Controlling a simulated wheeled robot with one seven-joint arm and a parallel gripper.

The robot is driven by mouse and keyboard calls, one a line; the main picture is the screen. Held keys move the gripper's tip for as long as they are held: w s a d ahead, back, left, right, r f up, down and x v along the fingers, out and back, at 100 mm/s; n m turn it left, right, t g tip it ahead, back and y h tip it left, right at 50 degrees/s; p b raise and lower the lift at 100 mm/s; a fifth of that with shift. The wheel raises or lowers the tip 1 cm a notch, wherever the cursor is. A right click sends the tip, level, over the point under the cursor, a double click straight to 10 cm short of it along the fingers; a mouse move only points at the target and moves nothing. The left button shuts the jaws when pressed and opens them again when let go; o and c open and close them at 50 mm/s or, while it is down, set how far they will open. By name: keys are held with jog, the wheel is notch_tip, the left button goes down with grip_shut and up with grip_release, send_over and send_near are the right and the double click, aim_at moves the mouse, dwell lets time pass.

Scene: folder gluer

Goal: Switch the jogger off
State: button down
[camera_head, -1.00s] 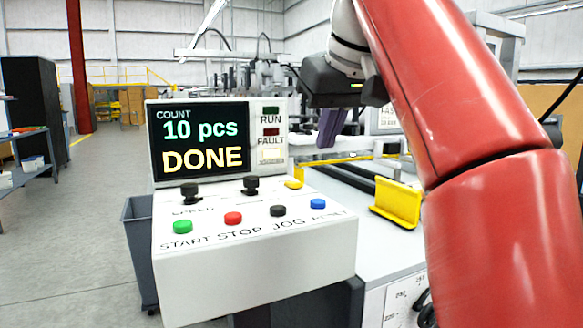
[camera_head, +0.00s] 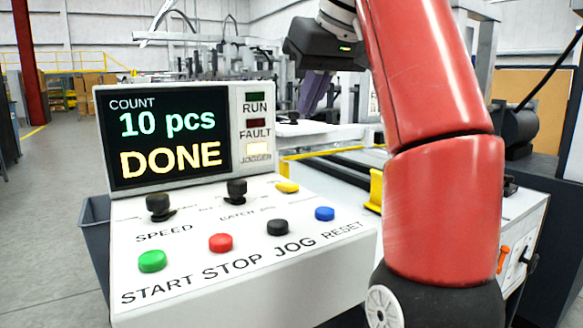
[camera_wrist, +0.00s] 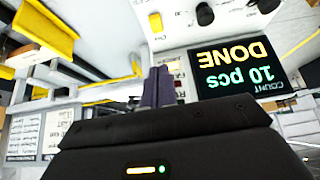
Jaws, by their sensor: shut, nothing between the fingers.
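The control panel (camera_head: 200,275) stands in front of me. Its JOGGER lamp (camera_head: 257,150) is lit pale yellow. A small yellow switch (camera_head: 287,186) sits at the panel's upper right, above the blue RESET button (camera_head: 325,213); its label is not readable. The switch also shows in the wrist view (camera_wrist: 155,22), where the panel is upside down. My gripper (camera_head: 312,95) is shut and empty, beyond the panel's right side and higher than the switch. Its dark fingers (camera_wrist: 158,88) show below the switch in the wrist view, apart from it.
The screen (camera_head: 170,140) reads 10 pcs, DONE. The RUN and FAULT lamps look dark. Green START (camera_head: 152,261), red STOP (camera_head: 220,242) and black JOG (camera_head: 278,227) buttons line the front. Two black knobs stand behind them. Yellow guides and machine frames lie to the right.

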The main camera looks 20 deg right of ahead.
jog(key=b, duration=0.2)
send_over(287, 184)
jog(key=s, duration=0.1)
notch_tip(287, 184, down, 9)
jog(key=shift+s+d+r, duration=0.1)
jog(key=shift+d, duration=0.05)
jog(key=shift+s+d+f+b, duration=0.1)
jog(key=shift+s+f+b, duration=0.1)
jog(key=shift+f+b, duration=0.35)
jog(key=shift+s+f+b, duration=0.15)
jog(key=shift+f+b, duration=0.2)
jog(key=shift+f, duration=0.25)
jog(key=shift+s+f, duration=0.1)
jog(key=shift+f, duration=0.4)
jog(key=shift+b, duration=0.3)
